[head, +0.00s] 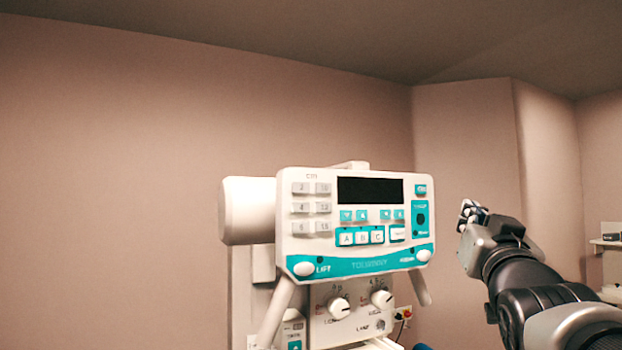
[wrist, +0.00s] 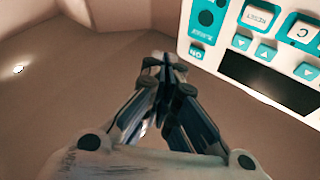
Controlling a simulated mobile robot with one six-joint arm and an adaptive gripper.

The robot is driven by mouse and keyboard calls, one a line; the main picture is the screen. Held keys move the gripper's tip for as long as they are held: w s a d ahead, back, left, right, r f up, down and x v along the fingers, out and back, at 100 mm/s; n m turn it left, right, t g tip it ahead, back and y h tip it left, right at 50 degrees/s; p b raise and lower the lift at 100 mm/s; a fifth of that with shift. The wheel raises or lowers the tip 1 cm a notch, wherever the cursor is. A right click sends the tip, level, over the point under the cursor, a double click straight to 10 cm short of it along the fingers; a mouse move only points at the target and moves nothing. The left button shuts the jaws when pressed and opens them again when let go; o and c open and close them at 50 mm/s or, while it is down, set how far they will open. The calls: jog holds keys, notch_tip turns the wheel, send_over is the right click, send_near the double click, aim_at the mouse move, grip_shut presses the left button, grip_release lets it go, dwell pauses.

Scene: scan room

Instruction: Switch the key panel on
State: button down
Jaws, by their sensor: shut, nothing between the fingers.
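The key panel (head: 355,262) is a white and teal box with a dark, blank display (head: 370,190), grey and teal keys, and two round white knobs at its lower corners. A small teal key (head: 421,190) sits at its upper right; in the wrist view it reads "ON" (wrist: 197,52), upside down. My gripper (head: 468,208) is to the right of the panel in the head view. In the wrist view my gripper (wrist: 165,62) is shut and empty, its tips close beside the ON key in the picture. I cannot tell whether they touch the panel.
Below the panel is a white unit with two dials (head: 339,307). A white cylinder (head: 245,210) stands at the panel's left. A shelf (head: 606,243) is at the far right. The wall behind is bare.

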aim_at(421, 189)
notch_tip(421, 189, up, 6)
jog(key=d+t+h+p, duration=0.1)
jog(key=shift+d+t, duration=0.15)
jog(key=shift+t, duration=0.15)
jog(key=shift+r, duration=0.1)
jog(key=w+a+p, duration=0.3)
jog(key=w, duration=0.5)
jog(key=shift+p, duration=0.4)
jog(key=shift+w, duration=0.15)
dwell(0.9)
jog(key=shift+w+a, duration=0.2)
jog(key=shift+w, duration=0.1)
